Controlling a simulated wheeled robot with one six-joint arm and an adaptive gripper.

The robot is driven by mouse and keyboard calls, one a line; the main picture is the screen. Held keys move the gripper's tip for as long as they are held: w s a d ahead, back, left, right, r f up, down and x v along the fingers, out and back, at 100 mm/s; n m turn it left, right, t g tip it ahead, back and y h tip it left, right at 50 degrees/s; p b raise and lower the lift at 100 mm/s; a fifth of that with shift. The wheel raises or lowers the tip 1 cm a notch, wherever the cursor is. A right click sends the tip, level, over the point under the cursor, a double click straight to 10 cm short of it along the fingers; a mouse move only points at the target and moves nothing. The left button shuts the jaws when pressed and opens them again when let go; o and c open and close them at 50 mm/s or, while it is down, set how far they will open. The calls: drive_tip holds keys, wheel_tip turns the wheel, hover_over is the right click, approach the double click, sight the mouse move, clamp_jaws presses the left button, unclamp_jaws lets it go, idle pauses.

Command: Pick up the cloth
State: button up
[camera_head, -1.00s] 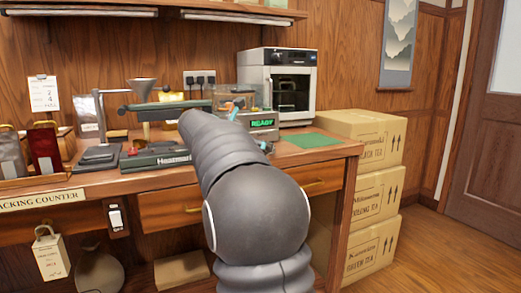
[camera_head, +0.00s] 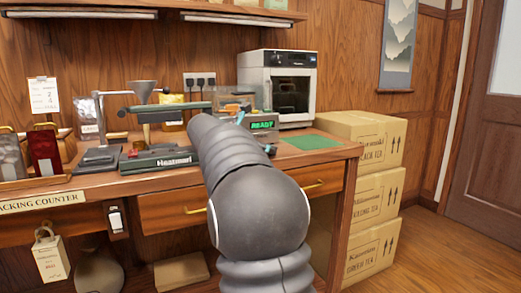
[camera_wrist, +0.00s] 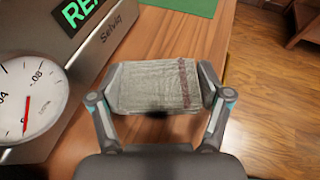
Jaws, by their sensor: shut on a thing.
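The cloth (camera_wrist: 150,88) is a grey folded piece with a dark red stitched band near its right end. In the wrist view it lies between the two fingers of my gripper (camera_wrist: 161,89), which is shut on it from its left and right ends. The cloth is over the wooden counter near its edge; I cannot tell how high it is. In the head view my arm hides the cloth and most of my gripper.
A machine with a lit READY display (camera_head: 263,125) and a dial (camera_wrist: 30,115) stands close on the left. A green mat (camera_head: 312,142) lies beyond on the counter (camera_head: 335,155). A white oven (camera_head: 283,88) stands behind. Stacked cartons (camera_head: 375,200) stand right of the counter.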

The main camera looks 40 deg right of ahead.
drive_tip(key=shift+s+r, duration=0.15)
drive_tip(key=shift+r, duration=0.45)
wheel_tip(320, 180, up, 6)
drive_tip(key=shift+f+p, duration=0.1)
drive_tip(key=shift+p, duration=0.5)
drive_tip(key=s+a+b, duration=0.1)
drive_tip(key=s+a, duration=0.1)
drive_tip(key=s, duration=0.7)
drive_tip(key=s+a+b, duration=0.2)
drive_tip(key=s, duration=0.8)
drive_tip(key=shift+a, duration=0.35)
drive_tip(key=shift+s+f, duration=0.1)
